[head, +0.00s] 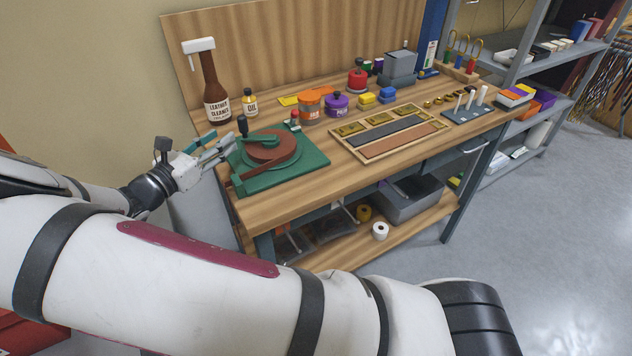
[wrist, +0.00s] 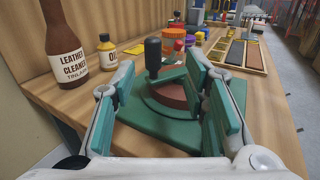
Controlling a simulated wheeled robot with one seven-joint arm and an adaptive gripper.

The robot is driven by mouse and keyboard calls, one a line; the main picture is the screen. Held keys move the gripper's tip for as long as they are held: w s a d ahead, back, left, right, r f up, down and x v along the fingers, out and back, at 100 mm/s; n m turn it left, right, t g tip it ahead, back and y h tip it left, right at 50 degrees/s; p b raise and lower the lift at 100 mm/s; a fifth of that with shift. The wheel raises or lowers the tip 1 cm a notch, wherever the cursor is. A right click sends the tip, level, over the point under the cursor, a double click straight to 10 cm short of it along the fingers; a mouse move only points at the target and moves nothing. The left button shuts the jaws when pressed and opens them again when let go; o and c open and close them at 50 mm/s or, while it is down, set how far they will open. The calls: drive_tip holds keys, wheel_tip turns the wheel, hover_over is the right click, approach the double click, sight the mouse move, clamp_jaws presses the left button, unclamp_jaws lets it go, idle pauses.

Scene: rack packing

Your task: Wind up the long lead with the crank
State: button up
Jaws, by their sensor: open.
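The winder is a green base plate (head: 297,178) on the left of the bench, with a brown coil of lead (head: 270,147) on its reel. The knob also shows in the wrist view (wrist: 153,56). My gripper (head: 218,141) is open and empty at the winder's left side. In the wrist view its teal-padded fingers (wrist: 163,85) stand either side of the knob's line, apart from it.
A leather cleaner bottle (head: 211,92) and a small oil bottle (head: 249,103) stand behind the winder. An orange jar (head: 308,103) and a purple jar (head: 337,105) are to its right. A wooden tray (head: 388,134) of strips lies further right.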

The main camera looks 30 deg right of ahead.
drive_tip(key=v, duration=0.5)
drive_tip(key=s+d+m+g, duration=0.1)
drive_tip(key=d, duration=0.1)
drive_tip(key=d+m+g+b, duration=0.1)
drive_tip(key=d+m+g, duration=0.1)
drive_tip(key=s+d+m+g+y+b, duration=0.1)
drive_tip(key=d, duration=0.1)
drive_tip(key=shift+s+d+r+g, duration=0.15)
drive_tip(key=shift+s+g, duration=0.15)
drive_tip(key=shift+s, duration=0.05)
drive_tip(key=s+d+m+g+y+b, duration=0.2)
drive_tip(key=s+d+m+y, duration=0.1)
drive_tip(key=s, duration=0.3)
drive_tip(key=s+d+m+g+y+b, duration=0.2)
drive_tip(key=s+d+m+y, duration=0.1)
drive_tip(key=s+m, duration=0.2)
drive_tip(key=s+d+r+m+g+y+b, duration=0.1)
drive_tip(key=s+d+m+g+y+b, duration=0.1)
drive_tip(key=s, duration=0.6)
drive_tip(key=shift+d+m+y+b, duration=0.5)
drive_tip(key=shift+d+m+y, duration=0.5)
drive_tip(key=shift+m, duration=0.4)
